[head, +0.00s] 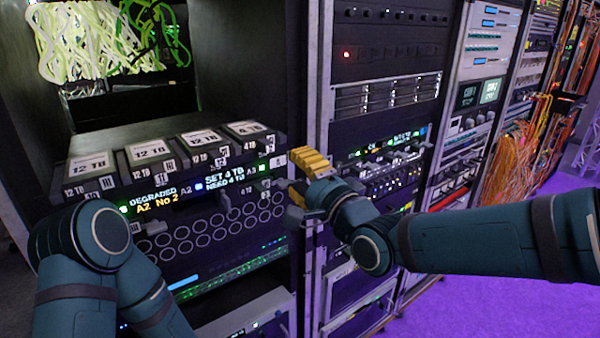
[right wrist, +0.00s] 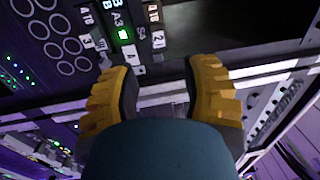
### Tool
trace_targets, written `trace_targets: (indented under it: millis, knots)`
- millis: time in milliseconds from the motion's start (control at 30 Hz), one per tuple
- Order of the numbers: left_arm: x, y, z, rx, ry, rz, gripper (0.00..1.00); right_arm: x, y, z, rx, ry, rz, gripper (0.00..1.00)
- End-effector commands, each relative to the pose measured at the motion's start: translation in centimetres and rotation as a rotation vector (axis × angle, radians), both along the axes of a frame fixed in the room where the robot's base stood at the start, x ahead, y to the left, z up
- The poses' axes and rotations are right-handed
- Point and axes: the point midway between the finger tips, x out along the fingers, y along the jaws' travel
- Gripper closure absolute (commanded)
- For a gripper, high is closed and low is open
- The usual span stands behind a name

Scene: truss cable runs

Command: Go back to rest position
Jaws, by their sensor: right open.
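My right gripper (head: 302,180) has yellow fingers and is in front of the rack post, just right of the drive bay. In the right wrist view its two yellow fingers (right wrist: 160,85) stand well apart. Nothing is held between them; the rack's edge and a dark panel show beyond the gap. My right arm (head: 480,240) reaches in from the right. My left arm (head: 95,240) is bent at the lower left, and its gripper is out of the picture.
A drive bay (head: 195,178) holds several 12 TB units and one 4 TB unit, with a "DEGRADED" display (head: 155,198) below. A second rack (head: 385,60) stands right of the post. Orange cables (head: 545,140) hang farther right. The purple floor (head: 470,300) is open at the lower right.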

Motion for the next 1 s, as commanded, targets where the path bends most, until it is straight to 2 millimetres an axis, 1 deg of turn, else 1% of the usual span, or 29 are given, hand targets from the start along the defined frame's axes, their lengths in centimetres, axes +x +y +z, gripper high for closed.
trace_targets:
  millis: [233, 300, 333, 367, 467, 500, 567, 600, 667, 700, 767, 800, 867, 900, 967, 1000]
  knots:
    - [-0.1, 0.0, 0.0, 0.000, 0.002, -0.002, 0.63, 0.0, 0.0, 0.0, 0.000, 0.000, 0.000, 0.54]
    - [-0.8, -0.1, 0.0, -0.004, 0.017, -0.015, 0.63, 0.0, 0.0, 0.0, 0.000, 0.000, 0.000, 0.54]
    - [-1.3, -0.2, 0.0, -0.006, 0.028, -0.023, 0.63, 0.1, -0.1, -0.4, -0.007, 0.007, -0.002, 0.54]
    - [-1.2, -0.2, 0.0, -0.006, 0.026, -0.021, 0.63, 0.4, -0.3, -1.5, -0.028, 0.021, -0.008, 0.54]
    - [-1.0, -0.2, 0.0, -0.005, 0.022, -0.019, 0.63, 1.3, -1.0, -6.2, -0.128, 0.079, -0.029, 0.54]
    - [-1.0, -0.2, 0.0, -0.005, 0.022, -0.019, 0.63, 1.6, -1.5, -8.7, -0.182, 0.110, -0.036, 0.54]
    - [-1.0, -0.2, 0.0, -0.005, 0.022, -0.019, 0.63, 1.7, -2.2, -12.8, -0.274, 0.160, -0.039, 0.54]
    - [-1.0, -0.2, 0.0, -0.005, 0.022, -0.019, 0.63, 1.6, -2.7, -15.6, -0.336, 0.194, -0.037, 0.54]
    - [-1.0, -0.2, 0.0, -0.005, 0.022, -0.019, 0.63, 1.1, -3.5, -19.8, -0.432, 0.245, -0.022, 0.54]
    - [-1.0, -0.2, 0.0, -0.005, 0.022, -0.019, 0.63, 0.6, -4.0, -22.4, -0.495, 0.279, -0.009, 0.54]
    - [-1.0, -0.2, 0.0, -0.005, 0.022, -0.019, 0.63, -0.5, -4.8, -26.4, -0.589, 0.329, 0.021, 0.54]
    - [-1.0, -0.2, 0.0, -0.005, 0.022, -0.019, 0.63, -1.4, -5.3, -29.0, -0.650, 0.363, 0.048, 0.54]
    - [-1.0, -0.2, 0.0, -0.005, 0.022, -0.019, 0.63, -3.1, -6.1, -32.7, -0.740, 0.414, 0.098, 0.54]
    - [-1.0, -0.2, 0.0, -0.005, 0.022, -0.019, 0.63, -4.4, -6.6, -35.1, -0.798, 0.445, 0.136, 0.54]
    - [-1.0, -0.2, 0.0, -0.005, 0.022, -0.019, 0.63, -6.7, -7.4, -38.5, -0.882, 0.491, 0.203, 0.54]
    - [-1.0, -0.2, 0.0, -0.005, 0.022, -0.019, 0.63, -8.3, -7.9, -40.6, -0.934, 0.519, 0.253, 0.54]
